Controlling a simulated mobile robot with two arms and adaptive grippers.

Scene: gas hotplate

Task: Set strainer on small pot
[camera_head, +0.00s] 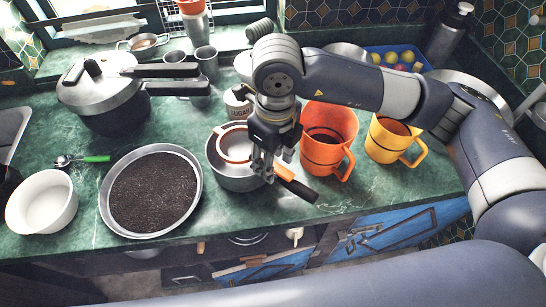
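The small silver pot (228,178) stands on the green counter, near its front edge. The strainer (236,143), with a pale and orange ring, shows over the pot's opening; I cannot tell if it rests on the rim or is held just above it. An orange grip (284,171) and a dark handle (301,189) stick out to the lower right. My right gripper (264,174) points down at the pot's right side, where the handles begin. Its fingers overlap the handle there and hide part of it; whether they are closed on it is unclear. My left gripper is not in view.
An orange mug (328,138) and a yellow mug (390,139) stand right of the pot. A round pan of dark grounds (152,192) and a white bowl (42,203) are left. A pressure cooker (103,95) and a sugar jar (237,104) stand behind.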

